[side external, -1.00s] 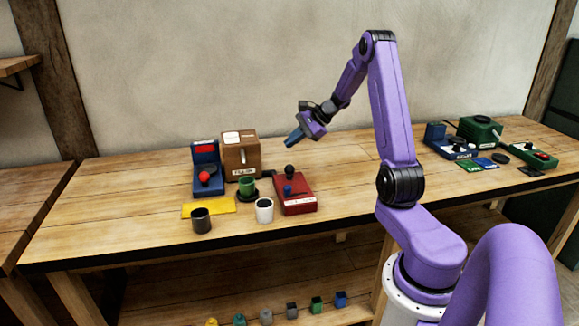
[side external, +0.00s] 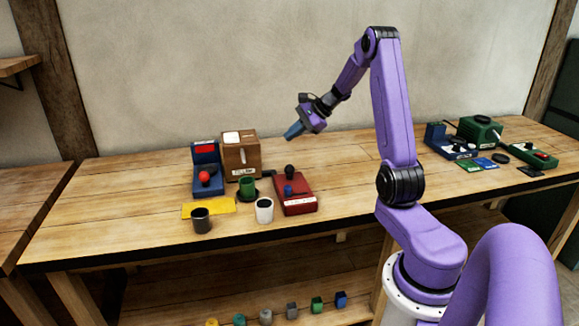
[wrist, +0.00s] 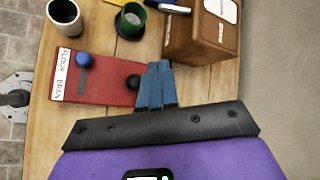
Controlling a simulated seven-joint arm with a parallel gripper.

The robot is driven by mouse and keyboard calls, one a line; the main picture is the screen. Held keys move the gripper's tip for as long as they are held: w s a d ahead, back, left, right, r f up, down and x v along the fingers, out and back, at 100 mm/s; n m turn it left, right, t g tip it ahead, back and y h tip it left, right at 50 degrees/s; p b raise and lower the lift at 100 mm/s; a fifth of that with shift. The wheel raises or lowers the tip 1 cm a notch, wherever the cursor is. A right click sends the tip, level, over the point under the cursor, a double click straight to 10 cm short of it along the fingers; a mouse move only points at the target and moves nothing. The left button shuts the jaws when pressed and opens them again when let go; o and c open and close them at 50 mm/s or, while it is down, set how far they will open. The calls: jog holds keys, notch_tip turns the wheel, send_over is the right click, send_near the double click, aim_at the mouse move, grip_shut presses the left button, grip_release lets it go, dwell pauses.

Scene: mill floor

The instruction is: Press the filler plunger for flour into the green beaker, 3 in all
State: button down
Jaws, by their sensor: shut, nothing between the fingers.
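The green beaker (side external: 247,184) stands upright on a dark round base beside a red unit (side external: 297,205); it also shows in the wrist view (wrist: 131,17). The red unit has a black round knob (side external: 290,170) at its far end and a blue knob (side external: 288,189) nearer its label. In the wrist view the label reads FLOUR and BRAN, and the blue knob (wrist: 84,60) sits beside FLOUR. My gripper (side external: 289,137) is shut and empty, in the air above the black knob. In the wrist view its blue fingertips (wrist: 159,66) appear next to that knob, apart from it.
A brown box (side external: 241,155) and a blue unit with a red ball (side external: 206,170) stand behind and left of the beaker. A white cup (side external: 264,210), a dark cup (side external: 201,221) and a yellow mat (side external: 220,206) lie in front. Green and blue devices stand far right.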

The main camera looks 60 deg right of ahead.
aim_at(292, 166)
jog(key=shift+f, duration=3.65)
jog(key=shift+f, duration=0.1)
jog(key=shift+f, duration=0.35)
jog(key=shift+f, duration=0.95)
jog(key=shift+r, duration=0.1)
dwell(0.4)
jog(key=shift+r, duration=1.3)
jog(key=shift+r, duration=2.5)
